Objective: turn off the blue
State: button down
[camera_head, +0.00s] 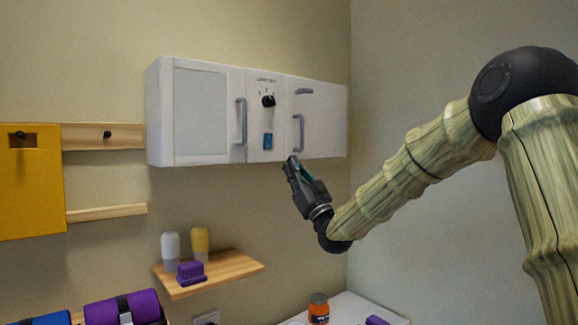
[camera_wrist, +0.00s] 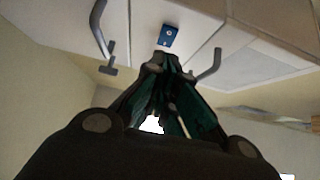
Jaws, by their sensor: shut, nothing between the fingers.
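A small blue switch (camera_head: 267,141) sits low on the middle panel of the white wall cabinet (camera_head: 205,158), below a black knob (camera_head: 268,100). The blue switch also shows in the wrist view (camera_wrist: 167,36), just beyond my fingertips. My gripper (camera_head: 291,160) is shut and empty, a little below and to the right of the switch in the head view. In the wrist view my gripper (camera_wrist: 161,62) points up toward the switch. I see a gap between fingertips and switch in the head view; the wrist view does not show clearly how wide it is.
Grey handles flank the panel, a left one (camera_head: 241,121) and a right one (camera_head: 299,133). A wooden shelf (camera_head: 240,267) with two bottles and a purple block is below. A yellow holder (camera_head: 30,195) hangs at left. An orange jar (camera_head: 319,308) stands on a white surface below.

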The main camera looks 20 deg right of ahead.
jog(key=b+v, duration=0.1)
jog(key=v, duration=0.3)
jog(key=shift+a+f, duration=0.1)
dwell(0.3)
